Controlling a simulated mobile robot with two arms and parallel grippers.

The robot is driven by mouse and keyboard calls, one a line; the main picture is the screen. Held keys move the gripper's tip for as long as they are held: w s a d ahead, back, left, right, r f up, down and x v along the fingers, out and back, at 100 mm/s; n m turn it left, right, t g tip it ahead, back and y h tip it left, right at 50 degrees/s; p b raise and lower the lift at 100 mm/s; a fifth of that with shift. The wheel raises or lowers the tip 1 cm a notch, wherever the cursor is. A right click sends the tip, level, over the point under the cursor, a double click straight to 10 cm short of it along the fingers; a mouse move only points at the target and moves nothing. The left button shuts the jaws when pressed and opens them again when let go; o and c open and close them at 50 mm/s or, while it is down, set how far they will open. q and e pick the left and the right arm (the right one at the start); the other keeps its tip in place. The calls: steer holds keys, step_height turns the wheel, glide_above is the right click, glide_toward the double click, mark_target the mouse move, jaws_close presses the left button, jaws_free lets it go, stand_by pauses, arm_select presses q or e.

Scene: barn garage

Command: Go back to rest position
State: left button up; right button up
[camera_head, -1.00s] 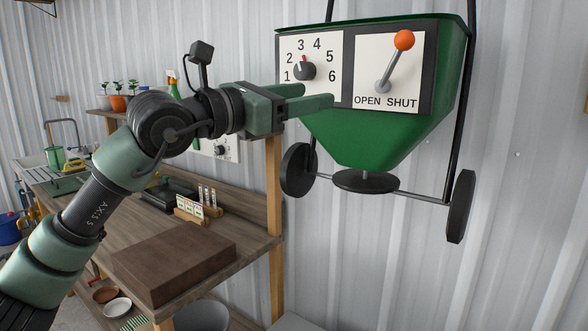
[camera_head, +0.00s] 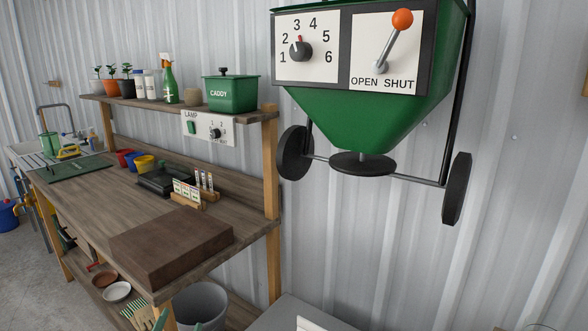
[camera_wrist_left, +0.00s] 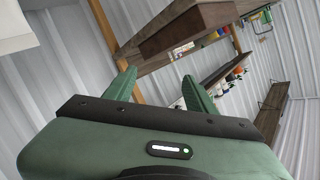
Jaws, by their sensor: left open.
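My left gripper (camera_head: 180,324) barely shows at the bottom edge of the head view, only its green fingertips, in front of the workbench. In the left wrist view my left gripper (camera_wrist_left: 162,85) is open, with two green fingers spread and nothing between them. It is apart from the green spreader hopper (camera_head: 365,120) on the wall. The hopper has a numbered dial (camera_head: 301,50) and an orange-knobbed lever (camera_head: 394,42) leaning up toward the right. My right gripper is not in view.
The wooden workbench (camera_head: 90,205) stands at the left, with a brown block (camera_head: 172,240) on its near end. A shelf above it holds a green caddy (camera_head: 232,94), a spray bottle (camera_head: 170,82) and pots. A grey bin (camera_head: 203,303) stands below.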

arm_select(q)
steer(key=s+d+f+n+g+h, duration=0.1)
steer(key=s+f+g+h, duration=0.1)
steer(key=s+f+g, duration=0.7)
steer(key=s+d+f+n+g+h, duration=0.1)
steer(key=s+f+n+g, duration=0.15)
steer(key=s+f, duration=1.2)
steer(key=s+f+m+g, duration=0.1)
steer(key=s+f, duration=0.1)
steer(key=f, duration=0.9)
steer(key=s+f, duration=0.2)
steer(key=f, duration=0.9)
steer(key=s+a+f+g, duration=0.1)
steer(key=s+a+f, duration=0.2)
steer(key=s+f, duration=1.3)
steer(key=shift+s+f, duration=0.2)
steer(key=shift+s, duration=0.6)
